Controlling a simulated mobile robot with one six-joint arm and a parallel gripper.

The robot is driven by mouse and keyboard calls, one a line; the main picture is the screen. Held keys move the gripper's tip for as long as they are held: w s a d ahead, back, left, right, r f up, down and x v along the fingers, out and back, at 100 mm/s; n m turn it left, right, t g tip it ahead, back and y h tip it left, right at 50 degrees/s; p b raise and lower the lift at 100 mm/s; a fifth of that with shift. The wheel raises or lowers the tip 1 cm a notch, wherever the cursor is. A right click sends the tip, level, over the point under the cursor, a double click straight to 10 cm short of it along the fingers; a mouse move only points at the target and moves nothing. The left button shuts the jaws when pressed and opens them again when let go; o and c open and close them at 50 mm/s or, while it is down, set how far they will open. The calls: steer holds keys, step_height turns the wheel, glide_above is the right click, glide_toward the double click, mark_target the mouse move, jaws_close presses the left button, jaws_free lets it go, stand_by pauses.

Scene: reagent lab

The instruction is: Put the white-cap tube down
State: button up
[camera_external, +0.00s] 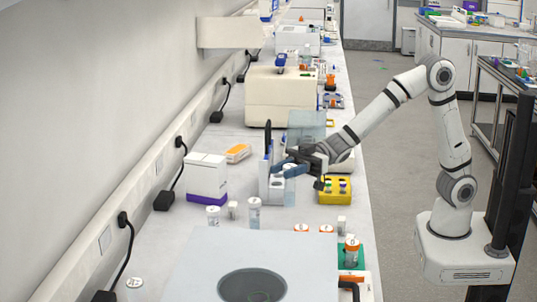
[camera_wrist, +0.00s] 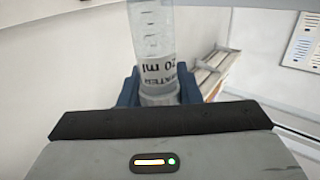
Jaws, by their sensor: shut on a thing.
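My gripper (camera_wrist: 159,88) is shut on a clear tube (camera_wrist: 152,35), with one blue finger on each side of it. The tube has printed volume marks and a label that reads upside down in the wrist view. Its pale cap end (camera_wrist: 159,96) lies between the fingers, and the body extends away toward the top of the picture. In the external view my gripper (camera_external: 284,170) is above the bench beside a white and blue rack-like stand (camera_external: 264,180). The tube is hard to make out there, and I cannot tell whether its end touches anything.
A yellow rack (camera_external: 335,198) with vials stands just right of my gripper. White-capped tubes, one of them clear (camera_external: 254,213), stand in front. A white box (camera_external: 207,176) is at left, and a large grey machine (camera_external: 205,265) fills the foreground.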

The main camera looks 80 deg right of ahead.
mark_target(286, 201)
steer(key=a+f, duration=0.1)
steer(key=f, duration=0.1)
steer(key=a+f+n+g+y, duration=0.1)
steer(key=f, duration=0.2)
steer(key=a+f+g+p, duration=0.1)
steer(key=f, duration=0.1)
steer(key=shift+s+f+n+y, duration=0.2)
steer(key=shift+n+y, duration=0.1)
steer(key=shift+n, duration=0.1)
steer(key=shift+d+f, duration=0.1)
steer(key=shift+f, duration=2.05)
steer(key=shift+s, duration=0.1)
steer(key=shift+f, duration=0.1)
steer(key=o, duration=0.5)
steer(key=shift+f, duration=0.1)
steer(key=o, duration=0.4)
steer(key=shift+o, duration=0.2)
